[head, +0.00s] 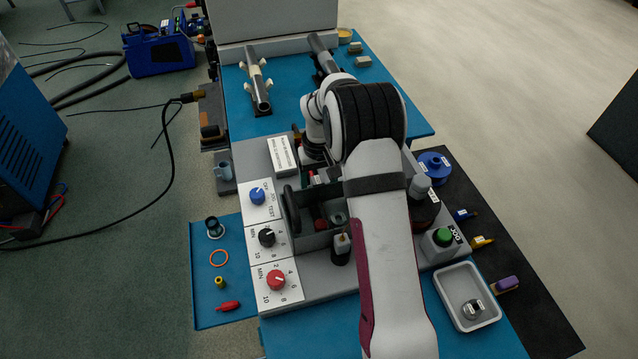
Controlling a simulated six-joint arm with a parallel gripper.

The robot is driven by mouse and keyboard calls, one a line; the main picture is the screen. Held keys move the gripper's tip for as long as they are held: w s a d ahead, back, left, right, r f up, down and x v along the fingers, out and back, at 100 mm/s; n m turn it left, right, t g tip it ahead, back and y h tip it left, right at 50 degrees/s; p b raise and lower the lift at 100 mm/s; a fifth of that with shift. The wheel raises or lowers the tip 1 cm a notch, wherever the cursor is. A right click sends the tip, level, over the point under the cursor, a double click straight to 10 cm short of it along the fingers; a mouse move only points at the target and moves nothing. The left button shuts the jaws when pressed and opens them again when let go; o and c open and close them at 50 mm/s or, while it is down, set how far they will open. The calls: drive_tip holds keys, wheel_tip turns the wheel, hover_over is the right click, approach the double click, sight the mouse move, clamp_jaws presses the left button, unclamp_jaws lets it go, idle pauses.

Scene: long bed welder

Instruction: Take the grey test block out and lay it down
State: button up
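I cannot make out the grey test block for certain. A dark grey open-topped holder (313,241) stands in the middle of the grey machine panel (330,284), beside the dials, and its inside is partly hidden by my arm. A small metallic grey piece (473,309) lies in the white tray (449,291) at the lower right. My arm reaches from the bottom edge up over the panel and bends down to the left, with the wrist above the panel's far part. My gripper's fingertips are not clearly visible among small dark, red and white parts there.
Blue (257,196), black (267,237) and red (276,280) dials line the panel's left side. A green button (443,237) is at the right. A blue mat (232,287) holds small parts. Metal tubes (257,82) lie on the far blue table (404,96), beside two small pale blocks (363,61).

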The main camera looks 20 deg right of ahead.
clamp_jaws()
idle(0.5)
